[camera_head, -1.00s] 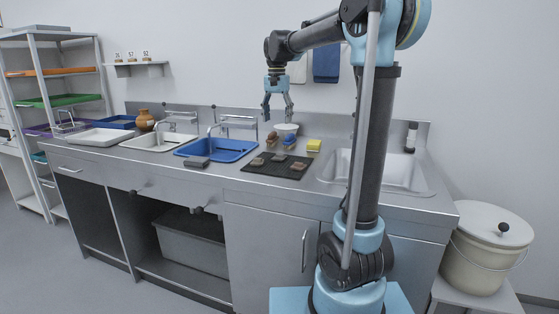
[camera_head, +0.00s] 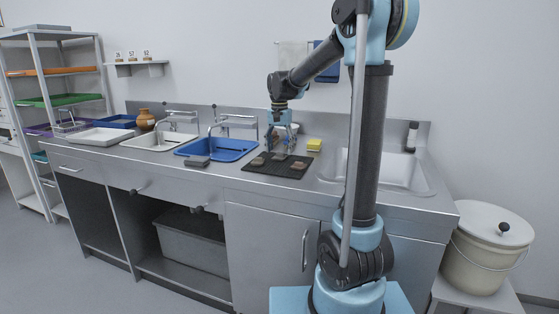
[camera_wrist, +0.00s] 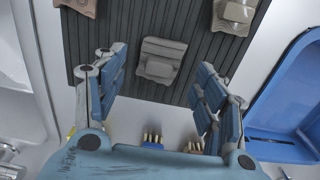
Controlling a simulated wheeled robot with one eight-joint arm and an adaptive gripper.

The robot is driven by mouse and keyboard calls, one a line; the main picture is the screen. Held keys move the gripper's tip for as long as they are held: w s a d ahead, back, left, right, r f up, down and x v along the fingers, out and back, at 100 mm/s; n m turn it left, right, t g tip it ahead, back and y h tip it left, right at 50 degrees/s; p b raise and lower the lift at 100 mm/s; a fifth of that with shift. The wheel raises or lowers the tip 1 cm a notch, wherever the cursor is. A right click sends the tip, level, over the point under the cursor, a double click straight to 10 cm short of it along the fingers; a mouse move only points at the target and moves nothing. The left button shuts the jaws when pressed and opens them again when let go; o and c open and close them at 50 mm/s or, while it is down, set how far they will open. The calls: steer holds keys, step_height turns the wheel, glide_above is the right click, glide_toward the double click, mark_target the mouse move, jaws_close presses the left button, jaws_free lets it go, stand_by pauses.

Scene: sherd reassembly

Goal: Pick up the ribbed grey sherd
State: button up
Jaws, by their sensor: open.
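A grey sherd with a raised band, which looks like the ribbed grey sherd (camera_wrist: 163,50), lies on the dark ribbed mat (camera_wrist: 140,20) in the wrist view. My gripper (camera_wrist: 162,75) is open above it, with one finger on either side of the sherd's near part. Nothing is held. In the head view my gripper (camera_head: 279,153) is low over the back of the mat (camera_head: 262,172), and its fingers partly hide the middle sherd. The exact gap between fingertips and mat is hard to tell.
A brownish sherd (camera_wrist: 80,5) and a paler sherd (camera_wrist: 236,14) lie on the mat to either side. Brushes (camera_wrist: 153,141) stand close behind the mat. The blue basin (camera_head: 238,146), a yellow sponge (camera_head: 314,145) and the sink (camera_head: 400,172) are nearby.

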steer(key=shift+f, duration=1.2)
steer(key=shift+c, duration=0.3)
steer(key=c, duration=1.1)
steer(key=shift+r, duration=0.2)
step_height(320, 180, up, 9)
steer(key=shift+r, duration=0.1)
steer(key=shift+s+r, duration=0.1)
steer(key=shift+r, duration=0.15)
